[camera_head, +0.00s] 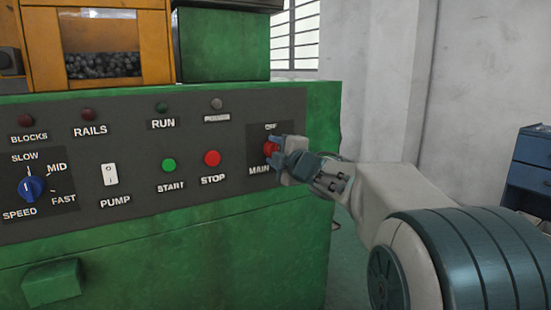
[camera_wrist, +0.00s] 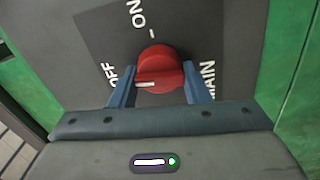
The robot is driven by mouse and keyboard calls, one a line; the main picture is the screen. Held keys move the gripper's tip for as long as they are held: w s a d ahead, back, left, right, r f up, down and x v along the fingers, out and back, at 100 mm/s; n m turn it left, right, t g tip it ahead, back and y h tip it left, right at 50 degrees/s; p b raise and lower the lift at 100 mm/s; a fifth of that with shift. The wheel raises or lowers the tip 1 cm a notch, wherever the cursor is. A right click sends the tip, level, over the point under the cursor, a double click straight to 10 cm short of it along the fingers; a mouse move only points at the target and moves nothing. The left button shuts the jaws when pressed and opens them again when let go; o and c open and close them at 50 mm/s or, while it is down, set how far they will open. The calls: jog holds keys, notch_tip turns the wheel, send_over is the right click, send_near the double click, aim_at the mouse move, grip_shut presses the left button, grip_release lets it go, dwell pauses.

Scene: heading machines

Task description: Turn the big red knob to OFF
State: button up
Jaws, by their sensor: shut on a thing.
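The big red knob (camera_wrist: 158,62) sits on a dark panel plate (camera_wrist: 98,32) in the wrist view. The plate is lettered ON at the top, OFF at the left and MAIN at the right. The white mark on the knob's grip bar is at its left end, on the OFF side. My gripper (camera_wrist: 160,72) is shut on the knob, one blue finger at each end of the bar. In the head view the knob (camera_head: 270,149) is partly hidden behind my gripper (camera_head: 276,150). The OFF lettering shows above it there.
The grey panel (camera_head: 135,180) on the green machine also has a blue speed knob (camera_head: 33,189), a white pump switch (camera_head: 110,174), a green start button (camera_head: 169,165) and a red stop button (camera_head: 212,158). A blue cabinet (camera_head: 530,165) stands at the right.

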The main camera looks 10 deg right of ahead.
jog(key=shift+f+n+b, duration=0.15)
jog(key=shift+n+b, duration=0.15)
jog(key=shift+n, duration=0.4)
jog(key=o, duration=1)
jog(key=shift+c, duration=0.2)
jog(key=p+v, duration=0.2)
jog(key=v, duration=1.2)
jog(key=shift+p, duration=0.3)
